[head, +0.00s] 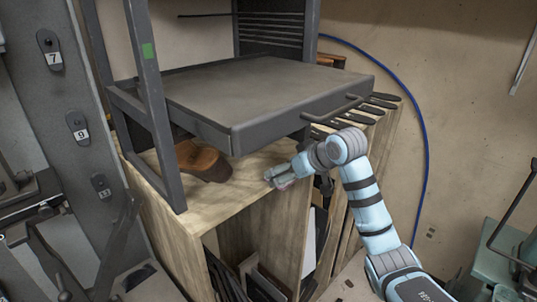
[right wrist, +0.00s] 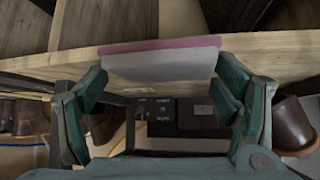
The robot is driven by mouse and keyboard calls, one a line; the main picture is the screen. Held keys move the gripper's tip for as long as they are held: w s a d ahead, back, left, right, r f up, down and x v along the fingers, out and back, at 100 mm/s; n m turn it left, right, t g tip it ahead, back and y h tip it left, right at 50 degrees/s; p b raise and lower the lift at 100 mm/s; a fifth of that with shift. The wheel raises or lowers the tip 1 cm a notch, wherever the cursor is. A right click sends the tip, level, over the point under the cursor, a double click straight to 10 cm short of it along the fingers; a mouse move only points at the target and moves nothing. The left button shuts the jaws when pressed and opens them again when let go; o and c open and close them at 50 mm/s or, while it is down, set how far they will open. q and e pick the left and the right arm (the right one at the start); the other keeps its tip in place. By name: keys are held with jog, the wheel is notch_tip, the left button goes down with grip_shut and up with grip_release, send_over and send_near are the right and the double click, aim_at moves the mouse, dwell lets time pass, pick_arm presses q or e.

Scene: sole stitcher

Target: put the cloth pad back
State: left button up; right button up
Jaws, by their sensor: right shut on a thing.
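The cloth pad (right wrist: 160,64) is a flat grey-white piece with a pink-purple edge. In the right wrist view it spans the gap between the two fingers of my right gripper (right wrist: 163,84), which is shut on it. In the head view the right gripper (head: 279,178) is at the front right edge of the wooden cabinet top (head: 222,192), below the grey drawer. Only a small pinkish bit of the pad shows there. I cannot tell whether the pad touches the wood. My left gripper is not in view.
The grey drawer (head: 262,88) with its bar handle overhangs the cabinet top. A brown shoe-shaped object (head: 203,160) stands under it. A grey frame post (head: 153,105) rises at the left. Several dark-handled tools (head: 358,117) sit at the right.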

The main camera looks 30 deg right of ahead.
jog(key=w, duration=0.5)
jog(key=shift+a+p, duration=0.35)
jog(key=shift+a, duration=0.05)
jog(key=w, duration=0.3)
jog(key=shift+w+a+r+p, duration=0.15)
jog(key=shift+a+p, duration=0.05)
jog(key=shift+p, duration=0.1)
jog(key=shift+w+p, duration=0.3)
jog(key=shift+p, duration=0.15)
jog(key=shift+w+f, duration=0.1)
jog(key=shift+f, duration=0.2)
jog(key=o, duration=1.1)
jog(key=shift+f, duration=0.1)
